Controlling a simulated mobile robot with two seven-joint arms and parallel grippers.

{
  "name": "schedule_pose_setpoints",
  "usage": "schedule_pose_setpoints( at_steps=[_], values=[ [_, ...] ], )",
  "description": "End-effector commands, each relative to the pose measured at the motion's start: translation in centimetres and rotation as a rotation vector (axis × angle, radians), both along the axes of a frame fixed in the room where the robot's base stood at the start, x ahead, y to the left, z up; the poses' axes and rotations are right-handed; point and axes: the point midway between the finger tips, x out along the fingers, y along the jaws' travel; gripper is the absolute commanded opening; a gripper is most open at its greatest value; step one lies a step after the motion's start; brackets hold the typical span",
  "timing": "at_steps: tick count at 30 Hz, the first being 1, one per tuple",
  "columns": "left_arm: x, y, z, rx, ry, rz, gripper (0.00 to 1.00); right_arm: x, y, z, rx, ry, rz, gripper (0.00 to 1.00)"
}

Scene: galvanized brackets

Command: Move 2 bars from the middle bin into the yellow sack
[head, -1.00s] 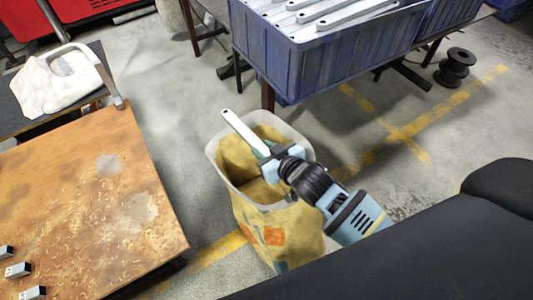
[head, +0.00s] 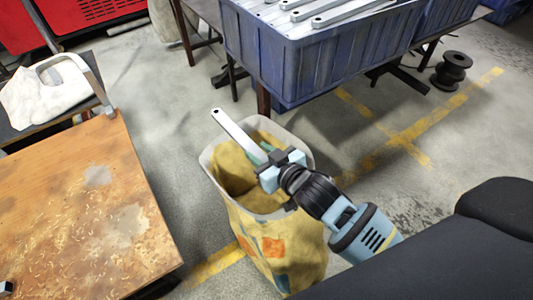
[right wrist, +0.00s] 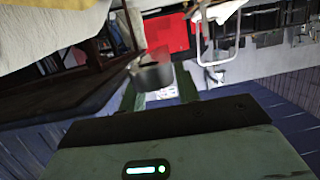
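My right gripper (head: 266,157) is shut on a pale grey metal bar (head: 234,128). The bar slants up and to the left, with a hole near its free end. Gripper and bar are over the open mouth of the yellow sack (head: 262,235), which stands on the floor with a pale rim. The sack's inside is partly hidden by the gripper. The blue middle bin (head: 300,65) holds several similar bars (head: 345,14) at the top. In the right wrist view, the green fingers (right wrist: 160,92) show with a blurred dark grey piece between them. My left gripper is not in view.
A worn wooden table (head: 80,205) is at the left, close to the sack. A white cloth (head: 42,95) lies on a dark surface behind it. Another blue bin (head: 450,15) is at the upper right. A black spool (head: 452,70) stands on otherwise open floor at right.

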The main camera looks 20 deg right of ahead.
Motion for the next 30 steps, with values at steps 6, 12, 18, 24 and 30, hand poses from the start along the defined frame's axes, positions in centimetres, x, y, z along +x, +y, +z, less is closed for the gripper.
schedule_pose_setpoints(
  at_steps=[6,12,18,24,30],
  values=[
    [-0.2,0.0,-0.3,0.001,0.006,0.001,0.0,-0.8,-0.3,-10.1,-0.028,0.183,-0.02,0.54],
    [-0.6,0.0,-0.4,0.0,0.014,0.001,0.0,-0.8,-0.4,-10.2,-0.03,0.187,-0.02,0.54],
    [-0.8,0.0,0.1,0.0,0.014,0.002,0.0,-1.7,-0.6,-9.1,-0.024,0.171,-0.019,0.54],
    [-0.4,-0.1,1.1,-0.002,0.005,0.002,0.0,-3.8,-1.1,-6.1,-0.014,0.129,-0.017,0.54],
    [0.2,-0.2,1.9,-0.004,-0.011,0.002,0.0,-6.0,-1.9,-2.5,-0.008,0.075,-0.015,0.54]
  ],
)
